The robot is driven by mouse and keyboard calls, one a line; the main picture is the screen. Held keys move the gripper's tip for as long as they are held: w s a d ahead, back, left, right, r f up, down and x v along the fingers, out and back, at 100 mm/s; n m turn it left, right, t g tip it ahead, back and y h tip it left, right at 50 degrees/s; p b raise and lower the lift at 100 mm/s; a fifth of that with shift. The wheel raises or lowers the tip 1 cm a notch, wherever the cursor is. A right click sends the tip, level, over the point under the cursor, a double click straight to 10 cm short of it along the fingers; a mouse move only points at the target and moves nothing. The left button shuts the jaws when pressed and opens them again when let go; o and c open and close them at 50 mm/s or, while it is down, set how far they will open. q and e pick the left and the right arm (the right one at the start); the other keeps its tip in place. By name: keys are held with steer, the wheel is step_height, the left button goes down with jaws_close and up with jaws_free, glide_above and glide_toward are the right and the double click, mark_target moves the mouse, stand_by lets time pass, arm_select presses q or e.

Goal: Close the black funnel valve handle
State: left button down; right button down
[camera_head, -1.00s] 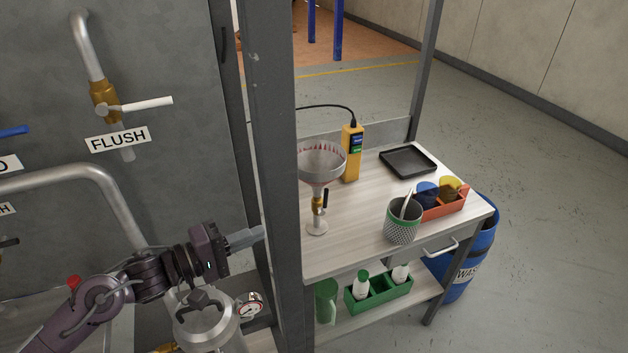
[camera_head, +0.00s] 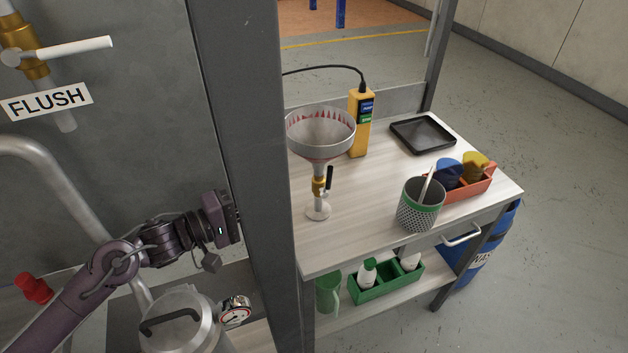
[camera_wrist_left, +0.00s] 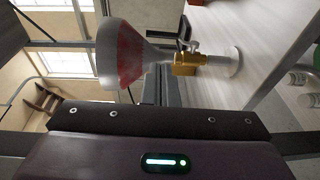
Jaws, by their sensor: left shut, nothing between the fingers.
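The funnel (camera_head: 320,132) stands upright on the bench, with a wide grey cup and red marks inside its rim. Below the cup is a brass valve (camera_head: 319,188) with the black handle (camera_head: 330,177), which points up beside the stem. In the left wrist view the funnel (camera_wrist_left: 122,55) lies sideways, with the brass valve (camera_wrist_left: 187,64) beyond the gripper body; the black handle (camera_wrist_left: 184,30) is small there. My left gripper (camera_head: 234,214) is shut and empty, left of the funnel and apart from it. Its fingertips are hidden by the grey post. My right gripper is not in view.
The grey post (camera_head: 245,150) stands between my left arm and the funnel. A yellow meter (camera_head: 361,125), mesh cup (camera_head: 420,205), black tray (camera_head: 422,134) and orange bin (camera_head: 470,187) share the bench. A lidded metal pot (camera_head: 180,325) is below my arm.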

mark_target(327, 176)
arm_select(q)
steer(key=p+x, duration=0.2)
steer(key=x, duration=0.9)
steer(key=shift+s+d+r+p, duration=0.1)
steer(key=shift+d+r+p, duration=0.1)
steer(key=shift+p, duration=0.1)
steer(key=shift+w+d+f, duration=0.15)
steer(key=shift+w+d, duration=0.1)
steer(key=shift+d, duration=0.2)
